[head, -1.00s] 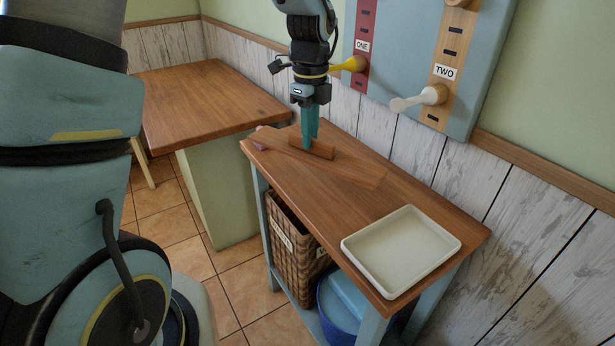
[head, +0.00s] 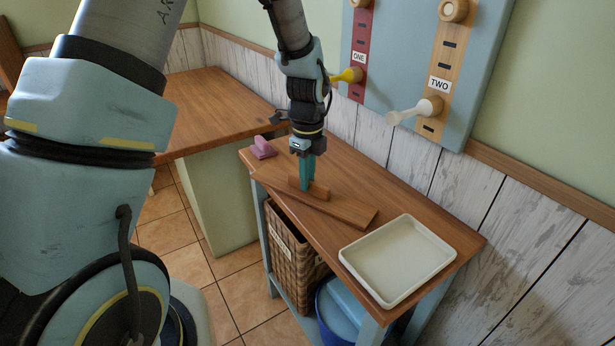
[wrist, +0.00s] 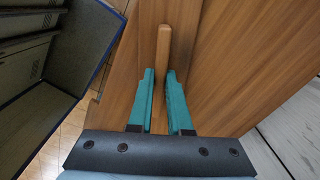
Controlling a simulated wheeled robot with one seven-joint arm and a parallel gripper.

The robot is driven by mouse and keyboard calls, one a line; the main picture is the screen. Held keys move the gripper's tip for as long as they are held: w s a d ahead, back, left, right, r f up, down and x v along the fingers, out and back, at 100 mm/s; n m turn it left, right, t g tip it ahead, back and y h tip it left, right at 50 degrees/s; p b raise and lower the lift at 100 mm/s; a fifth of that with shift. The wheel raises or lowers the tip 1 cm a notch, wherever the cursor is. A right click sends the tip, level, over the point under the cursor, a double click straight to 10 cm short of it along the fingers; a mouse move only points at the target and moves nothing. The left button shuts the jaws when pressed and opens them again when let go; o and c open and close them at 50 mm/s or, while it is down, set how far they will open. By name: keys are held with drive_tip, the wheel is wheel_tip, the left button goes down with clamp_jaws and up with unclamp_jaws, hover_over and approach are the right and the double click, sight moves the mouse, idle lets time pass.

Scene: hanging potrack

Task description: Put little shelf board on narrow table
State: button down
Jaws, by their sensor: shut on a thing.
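The little shelf board (head: 345,207) is a flat brown wooden board with a raised wooden handle block (head: 320,191). It lies flat over the left part of the narrow table (head: 400,199), with its left end at the table's front-left edge. I cannot tell whether it touches the tabletop or is just above it. My gripper (head: 306,186) points down with teal fingers shut on the handle block. In the wrist view the handle (wrist: 164,50) stands between the two fingers (wrist: 160,100); the gripper hides part of the board.
A cream tray (head: 397,296) stands at the table's right end. A wicker basket (head: 290,255) and a blue bin (head: 340,318) are underneath. Another wooden table (head: 215,105) stands left.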

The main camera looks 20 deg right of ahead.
drive_tip(key=c, duration=0.8)
unclamp_jaws()
drive_tip(key=shift+c, duration=0.2)
wheel_tip(320, 180, up, 12)
drive_tip(key=b, duration=0.2)
drive_tip(key=s+a+f+n, duration=0.1)
drive_tip(key=s+a+n, duration=0.1)
drive_tip(key=a+n, duration=1.2)
drive_tip(key=s+a+f+n+t, duration=0.1)
drive_tip(key=a+f+n, duration=0.1)
drive_tip(key=a+n, duration=1.2)
drive_tip(key=shift+s+a+t, duration=0.3)
drive_tip(key=shift+s+a, duration=0.05)
drive_tip(key=shift+a, duration=0.55)
drive_tip(key=shift+f, duration=0.1)
